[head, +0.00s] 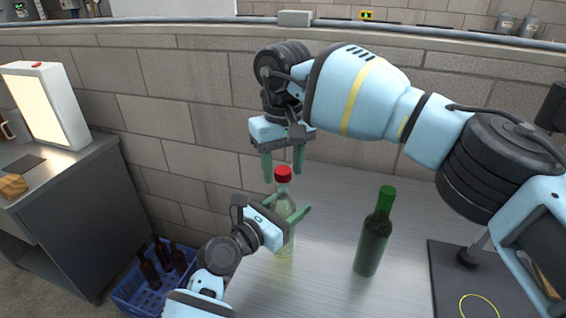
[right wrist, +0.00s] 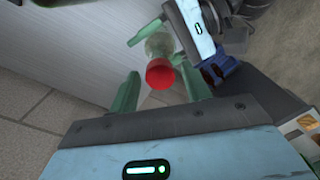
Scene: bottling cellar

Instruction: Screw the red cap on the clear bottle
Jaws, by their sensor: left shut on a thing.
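The clear bottle (head: 284,242) stands upright on the metal table, with the red cap (head: 283,174) sitting on its mouth. How tightly the cap sits cannot be told. My left gripper (head: 288,212) is shut on the bottle's upper body from the left; its fingers hide part of the glass. My right gripper (head: 283,168) is above, pointing down, open, its fingers on either side of the cap. In the right wrist view the red cap (right wrist: 160,73) shows beyond the open fingertips and apart from them, with the clear bottle (right wrist: 159,46) behind it.
A green bottle (head: 373,240) stands on the table (head: 325,220) to the right. A dark mat (head: 470,285) with a yellow ring lies farther right. A blue crate (head: 130,292) of brown bottles is on the floor at left, near a side counter (head: 65,200) with a light panel (head: 48,105).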

